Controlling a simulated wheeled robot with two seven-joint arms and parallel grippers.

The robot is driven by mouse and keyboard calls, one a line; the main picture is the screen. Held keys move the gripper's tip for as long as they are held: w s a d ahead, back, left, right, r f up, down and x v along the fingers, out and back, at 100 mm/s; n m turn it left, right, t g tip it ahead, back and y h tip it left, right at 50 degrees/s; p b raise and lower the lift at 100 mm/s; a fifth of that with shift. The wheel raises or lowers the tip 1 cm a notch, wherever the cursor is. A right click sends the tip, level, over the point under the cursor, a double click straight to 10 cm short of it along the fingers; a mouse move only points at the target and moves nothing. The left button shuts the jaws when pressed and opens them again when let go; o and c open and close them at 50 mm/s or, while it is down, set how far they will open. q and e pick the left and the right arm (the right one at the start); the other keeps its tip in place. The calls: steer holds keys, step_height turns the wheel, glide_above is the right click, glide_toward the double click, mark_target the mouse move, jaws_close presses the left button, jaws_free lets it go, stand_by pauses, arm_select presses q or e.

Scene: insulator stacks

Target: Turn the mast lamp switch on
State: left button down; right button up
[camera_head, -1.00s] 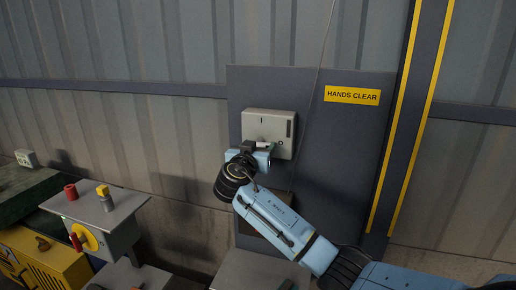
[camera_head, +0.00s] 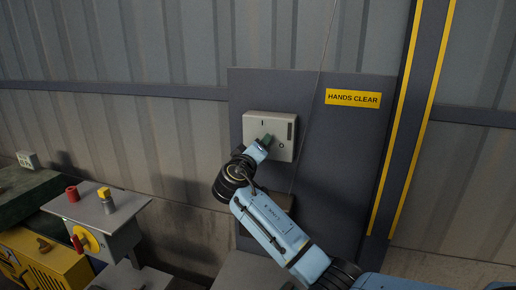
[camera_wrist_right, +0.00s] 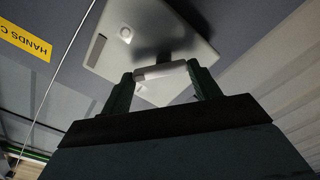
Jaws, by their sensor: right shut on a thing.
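The switch box (camera_head: 285,125) is a light grey panel on a dark board on the wall. My left gripper is not in view.
A yellow "HANDS CLEAR" sign (camera_head: 353,98) is right of the box. A thin cable (camera_head: 318,65) runs down past the box's right side. A grey control box (camera_head: 95,207) with red and yellow knobs stands at the lower left. A yellow-striped post (camera_head: 410,120) is at the right.

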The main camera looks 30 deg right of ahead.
steer(key=shift+w+a+n, duration=0.1)
steer(key=shift+n, duration=1.8)
steer(key=shift+w+a+n, duration=0.1)
steer(key=shift+n, duration=2.1)
steer(key=o, duration=1)
steer(key=b+v, duration=0.2)
steer(key=v, duration=1.1)
steer(key=shift+s+b, duration=0.15)
steer(key=shift+b, duration=0.25)
